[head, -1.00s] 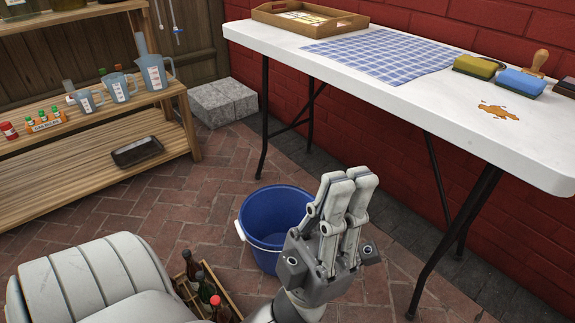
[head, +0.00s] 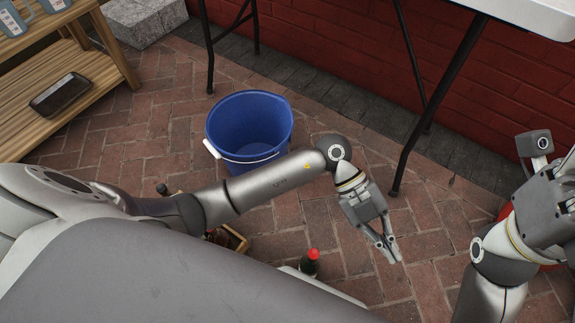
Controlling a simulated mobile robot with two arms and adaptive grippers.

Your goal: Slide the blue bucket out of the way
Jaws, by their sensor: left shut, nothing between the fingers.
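The blue bucket (head: 250,115) stands upright on the brick floor in the upper middle of the head view, with its white handle hanging at its near left side. It looks empty. My left arm crosses in front of the bucket's lower edge and hides part of it. My left gripper (head: 390,255) is to the right of the bucket and nearer to me, shut and empty, pointing down over the bricks. Part of my right arm shows at the right edge, but the fingers of its gripper cannot be made out.
Dark table legs (head: 440,100) stand behind and right of the bucket. A wooden shelf (head: 115,50) is at the upper left, a grey block (head: 145,20) beside it. A bottle with a red cap (head: 310,262) and a wooden crate (head: 236,240) are partly hidden below my left arm. Bricks left of the bucket are clear.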

